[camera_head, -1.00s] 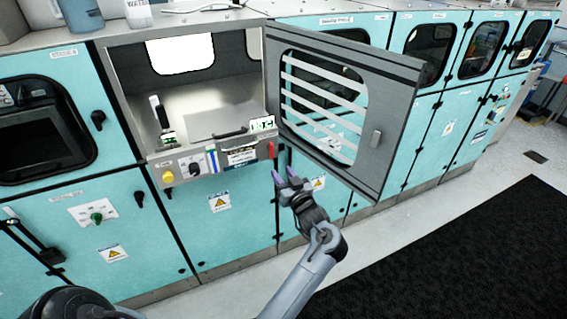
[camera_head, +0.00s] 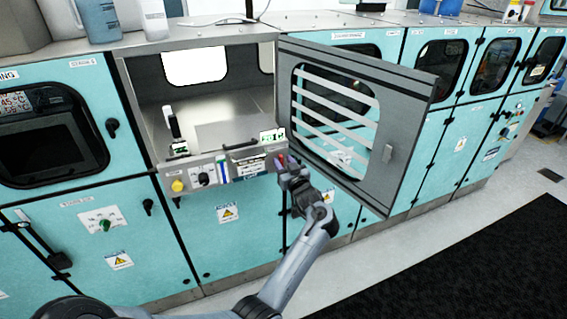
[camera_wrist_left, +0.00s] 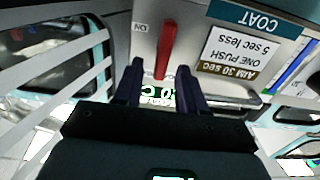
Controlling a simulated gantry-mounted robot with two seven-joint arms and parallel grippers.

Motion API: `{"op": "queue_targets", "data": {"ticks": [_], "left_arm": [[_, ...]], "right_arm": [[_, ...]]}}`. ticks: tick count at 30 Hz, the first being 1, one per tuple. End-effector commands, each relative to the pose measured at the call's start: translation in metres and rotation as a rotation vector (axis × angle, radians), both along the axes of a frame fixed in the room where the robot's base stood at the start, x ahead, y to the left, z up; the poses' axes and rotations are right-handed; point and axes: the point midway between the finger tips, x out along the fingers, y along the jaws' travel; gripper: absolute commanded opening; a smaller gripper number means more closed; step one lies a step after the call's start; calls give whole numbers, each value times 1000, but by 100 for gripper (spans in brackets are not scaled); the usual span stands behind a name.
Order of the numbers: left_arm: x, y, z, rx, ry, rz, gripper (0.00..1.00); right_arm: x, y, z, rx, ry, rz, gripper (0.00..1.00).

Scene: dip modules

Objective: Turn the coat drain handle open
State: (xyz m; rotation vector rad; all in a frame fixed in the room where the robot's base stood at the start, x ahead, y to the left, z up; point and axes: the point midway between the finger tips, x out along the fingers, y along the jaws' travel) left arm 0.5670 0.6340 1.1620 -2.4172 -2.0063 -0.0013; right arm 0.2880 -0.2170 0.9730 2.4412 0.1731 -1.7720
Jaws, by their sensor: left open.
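The coat drain handle is a red lever (camera_wrist_left: 165,50) on the metal front panel beside the COAT label (camera_wrist_left: 262,20). In the left wrist view it runs up and down the picture, next to an ON mark. My left gripper (camera_head: 287,161) is just in front of the panel in the head view, where its fingers largely hide the lever. In the left wrist view the open left gripper (camera_wrist_left: 157,72) has one finger on each side of the lever's near end. I cannot tell whether they touch it. My right gripper is not in view.
The slatted grey door (camera_head: 408,140) stands open just right of my left arm. The open metal chamber (camera_head: 225,110) is above the panel. A yellow knob (camera_head: 178,185) is at the panel's left. A green digital display (camera_head: 272,136) sits above the lever. Floor is clear.

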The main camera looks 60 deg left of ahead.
Motion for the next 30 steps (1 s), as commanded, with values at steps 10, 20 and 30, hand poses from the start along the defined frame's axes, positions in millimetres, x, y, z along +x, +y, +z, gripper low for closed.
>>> {"op": "queue_targets", "data": {"ticks": [10,20,30], "left_arm": [[1,5,0,0,0,1,40],[1,4,0,0,0,0,0],[0,4,-1,-5,-23,0,0]], "right_arm": [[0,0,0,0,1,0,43],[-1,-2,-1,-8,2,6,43],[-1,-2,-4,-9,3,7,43]]}}
